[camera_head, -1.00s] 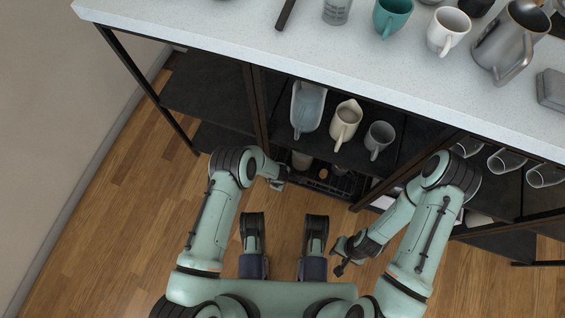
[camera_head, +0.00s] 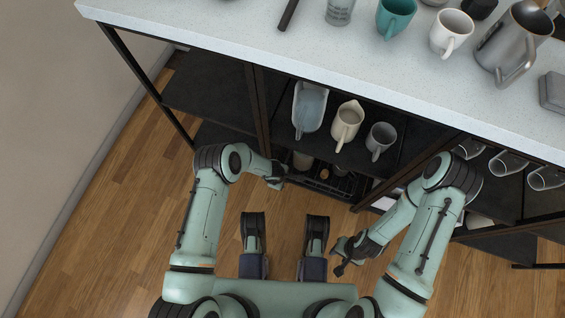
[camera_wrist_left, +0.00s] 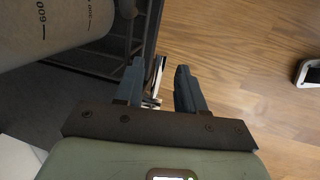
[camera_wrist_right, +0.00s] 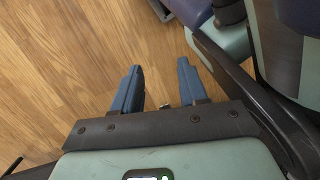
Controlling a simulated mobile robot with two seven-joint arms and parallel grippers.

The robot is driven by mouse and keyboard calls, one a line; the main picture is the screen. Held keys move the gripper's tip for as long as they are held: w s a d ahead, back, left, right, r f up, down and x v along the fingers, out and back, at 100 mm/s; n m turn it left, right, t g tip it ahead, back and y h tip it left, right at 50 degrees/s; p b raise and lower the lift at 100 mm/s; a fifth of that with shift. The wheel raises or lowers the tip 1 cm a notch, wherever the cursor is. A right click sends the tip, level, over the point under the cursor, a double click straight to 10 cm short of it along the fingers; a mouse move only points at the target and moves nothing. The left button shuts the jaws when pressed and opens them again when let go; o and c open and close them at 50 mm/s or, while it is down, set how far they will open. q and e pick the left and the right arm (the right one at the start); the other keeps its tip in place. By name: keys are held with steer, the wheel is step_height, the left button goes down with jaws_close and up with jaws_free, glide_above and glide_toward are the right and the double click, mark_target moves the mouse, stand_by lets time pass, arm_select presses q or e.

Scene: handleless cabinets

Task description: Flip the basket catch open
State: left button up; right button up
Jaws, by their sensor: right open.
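A dark basket (camera_head: 338,184) with slatted sides sits low in the shelf unit, below the shelf of jugs. Its dark frame shows at the upper left of the left wrist view (camera_wrist_left: 98,62). My left gripper (camera_head: 280,178) is at the basket's left front. In the left wrist view its fingers (camera_wrist_left: 160,70) are apart, and a thin pale upright piece (camera_wrist_left: 158,76) shows between them, nearer the left finger. I cannot tell whether this is the catch or whether it is touched. My right gripper (camera_head: 342,262) is open and empty above the floor, also in its wrist view (camera_wrist_right: 160,68).
A glass scoop-like jug (camera_head: 310,108), a cream jug (camera_head: 348,122) and a grey mug (camera_head: 380,138) stand on the shelf above the basket. The white countertop (camera_head: 240,42) overhangs it. A large graduated vessel (camera_wrist_left: 60,25) is close beside my left gripper. Wooden floor (camera_head: 110,220) is clear at left.

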arm_select(q)
steer(key=p+v, duration=0.5)
steer(key=v, duration=0.8)
arm_select(e)
steer(key=w+a+r+t, duration=0.1)
steer(key=w+r+t, duration=0.2)
steer(key=w+r, duration=0.4)
steer(key=w, duration=0.3)
steer(key=shift+w+a+n+t, duration=0.15)
steer(key=shift+a+n+t, duration=0.05)
steer(key=shift+n+t, duration=0.2)
arm_select(q)
steer(key=shift+s, duration=0.1)
